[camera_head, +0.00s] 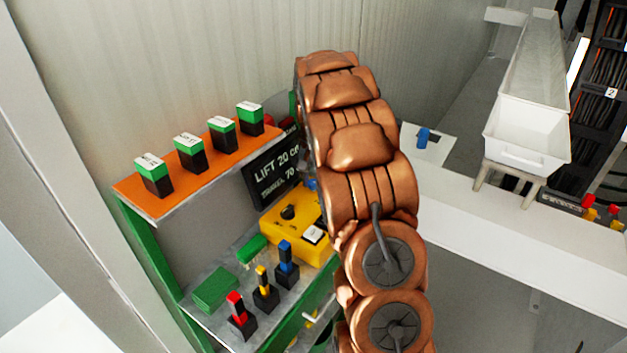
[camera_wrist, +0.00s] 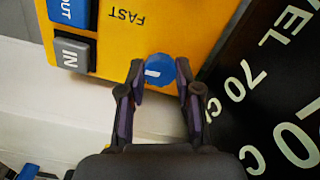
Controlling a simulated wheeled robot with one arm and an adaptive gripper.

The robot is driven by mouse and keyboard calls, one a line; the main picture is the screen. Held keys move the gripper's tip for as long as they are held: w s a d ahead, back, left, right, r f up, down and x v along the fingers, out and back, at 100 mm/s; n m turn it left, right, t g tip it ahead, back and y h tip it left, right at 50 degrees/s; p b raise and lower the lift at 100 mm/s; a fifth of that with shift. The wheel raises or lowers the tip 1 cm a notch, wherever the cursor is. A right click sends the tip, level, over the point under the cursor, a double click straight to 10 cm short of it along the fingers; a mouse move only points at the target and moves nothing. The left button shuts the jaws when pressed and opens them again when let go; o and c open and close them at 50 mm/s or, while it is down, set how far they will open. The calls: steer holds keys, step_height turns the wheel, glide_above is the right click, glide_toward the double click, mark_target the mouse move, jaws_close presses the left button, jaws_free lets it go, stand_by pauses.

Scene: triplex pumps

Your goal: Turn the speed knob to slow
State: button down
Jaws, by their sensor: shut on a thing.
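The speed knob (camera_wrist: 159,70) is blue and round with a short white mark, near the edge of a yellow control box (camera_wrist: 130,45). In the wrist view the mark lies on the knob's lower left part. The word FAST (camera_wrist: 125,16) is printed upside down on the box, up and left of the knob. No slow label shows. My gripper (camera_wrist: 160,78) is shut on the knob, with one finger on each side. In the head view the yellow box (camera_head: 278,228) sits on the bench, partly behind my arm, and my gripper is hidden.
A blue OUT button (camera_wrist: 68,10) and a grey IN button (camera_wrist: 73,54) are left of the knob. A black lettered board (camera_wrist: 270,90) stands close on the right. Red (camera_head: 240,312), yellow (camera_head: 264,288) and blue (camera_head: 287,262) levers stand on the bench below an orange shelf (camera_head: 160,205).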

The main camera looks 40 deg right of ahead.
steer(key=n+b, duration=0.3)
steer(key=b, duration=0.1)
steer(key=shift+w+f+n, duration=0.1)
steer(key=shift+f+n, duration=0.05)
steer(key=shift+n, duration=0.15)
steer(key=n+b, duration=0.3)
steer(key=n, duration=0.1)
steer(key=shift+n, duration=0.3)
steer(key=n, duration=0.2)
steer(key=n+b, duration=0.1)
steer(key=n, duration=0.1)
steer(key=shift+r+n+b, duration=0.2)
steer(key=shift+n+b, duration=0.1)
steer(key=shift+n, duration=2.2)
steer(key=c, duration=1.1)
jaws_free()
steer(key=shift+r, duration=0.1)
